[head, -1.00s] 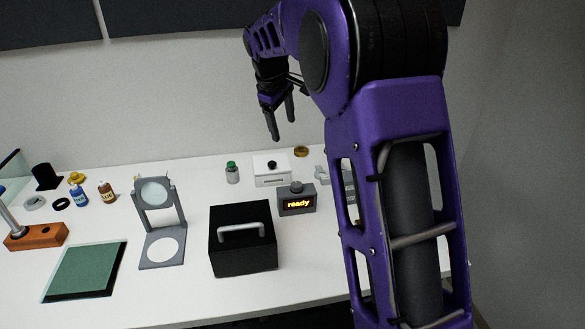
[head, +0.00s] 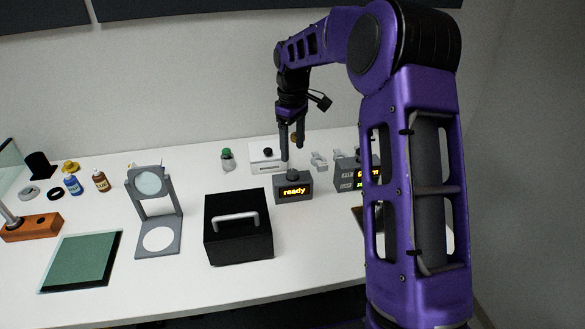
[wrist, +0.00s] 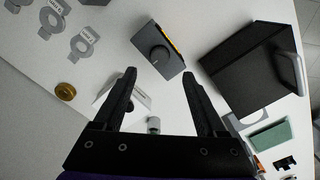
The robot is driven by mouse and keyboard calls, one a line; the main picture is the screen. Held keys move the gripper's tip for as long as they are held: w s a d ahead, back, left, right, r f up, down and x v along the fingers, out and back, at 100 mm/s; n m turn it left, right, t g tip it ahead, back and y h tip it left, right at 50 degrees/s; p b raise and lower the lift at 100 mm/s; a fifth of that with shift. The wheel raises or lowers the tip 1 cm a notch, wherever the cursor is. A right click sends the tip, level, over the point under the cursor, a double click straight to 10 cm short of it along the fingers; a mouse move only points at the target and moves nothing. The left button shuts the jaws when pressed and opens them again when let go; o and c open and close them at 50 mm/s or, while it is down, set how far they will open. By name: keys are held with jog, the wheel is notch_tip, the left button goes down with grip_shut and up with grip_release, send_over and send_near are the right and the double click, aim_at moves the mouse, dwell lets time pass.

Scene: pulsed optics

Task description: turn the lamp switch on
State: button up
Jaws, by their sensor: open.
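A grey box with a lit orange "ready" display (head: 294,191) stands on the white table, with a dark round knob (head: 293,174) on top. Behind it is a white box (head: 263,158) with a black knob (head: 268,152). No label shows which one is the lamp switch. The white box (wrist: 140,97) is partly hidden by a finger there.
A black box with a handle (head: 236,242) stands in front of the grey box. A green-capped bottle (head: 227,162) is at the left back. A display unit (head: 346,174) at the right is partly hidden by my arm.

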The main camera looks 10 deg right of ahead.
aim_at(292, 172)
notch_tip(292, 172, down, 8)
jog(key=shift+r, duration=0.15)
grip_shut()
dwell(0.5)
